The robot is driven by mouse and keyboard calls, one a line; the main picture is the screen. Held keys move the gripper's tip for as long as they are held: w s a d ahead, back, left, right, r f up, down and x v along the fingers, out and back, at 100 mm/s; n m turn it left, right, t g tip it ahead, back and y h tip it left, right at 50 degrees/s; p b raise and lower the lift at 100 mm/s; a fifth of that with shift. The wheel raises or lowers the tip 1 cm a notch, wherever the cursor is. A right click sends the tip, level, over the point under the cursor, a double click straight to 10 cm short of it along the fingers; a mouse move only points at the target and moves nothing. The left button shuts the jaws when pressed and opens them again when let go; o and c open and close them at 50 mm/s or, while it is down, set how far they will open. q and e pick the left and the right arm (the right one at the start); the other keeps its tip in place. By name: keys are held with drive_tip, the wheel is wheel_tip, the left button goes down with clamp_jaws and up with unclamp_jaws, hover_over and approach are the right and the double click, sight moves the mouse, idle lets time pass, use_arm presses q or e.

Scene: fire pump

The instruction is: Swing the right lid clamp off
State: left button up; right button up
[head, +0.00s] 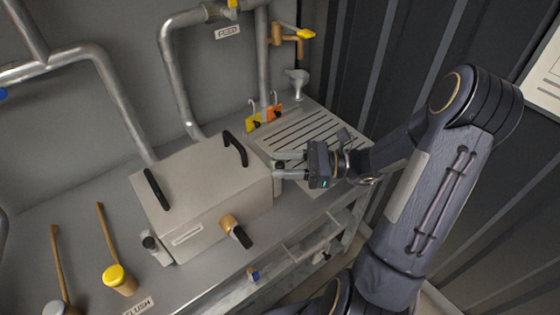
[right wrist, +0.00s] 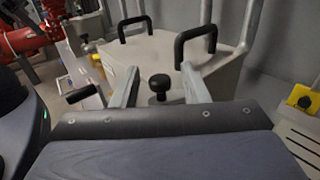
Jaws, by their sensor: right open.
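The grey box (head: 215,190) stands on the bench, its lid closed, with two black lid handles (head: 157,189) on top. The right lid clamp's black knob (right wrist: 160,84) stands at the box's near side in the right wrist view. In the head view the fingers mostly hide it. My right gripper (head: 277,164) is open at the box's right side. In the wrist view its fingers (right wrist: 160,92) lie on either side of the knob, with gaps visible. The left clamp (head: 150,243) is at the box's front left corner. My left gripper is out of view.
A brown valve with a black handle (head: 236,231) sticks out of the box's front. A slotted drain plate (head: 305,138) and yellow and orange tags (head: 254,122) lie behind my right gripper. Pipes (head: 180,85) run along the wall.

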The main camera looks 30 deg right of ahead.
drive_tip(key=shift+w+a, duration=0.25)
drive_tip(key=shift+a, duration=0.2)
drive_tip(key=shift+c, duration=0.4)
clamp_jaws()
drive_tip(key=shift+d+r+n+g+y+p, duration=0.2)
drive_tip(key=shift+n+g+y+p, duration=0.25)
drive_tip(key=shift+n+g, duration=0.2)
drive_tip(key=shift+d+n+g+p, duration=0.15)
drive_tip(key=shift+n+g+p, duration=0.25)
drive_tip(key=shift+g, duration=0.25)
drive_tip(key=shift+d+f+n+g+y, duration=0.2)
drive_tip(key=shift+n+g+y, duration=0.35)
drive_tip(key=shift+g, duration=0.45)
drive_tip(key=shift+o, duration=0.4)
unclamp_jaws()
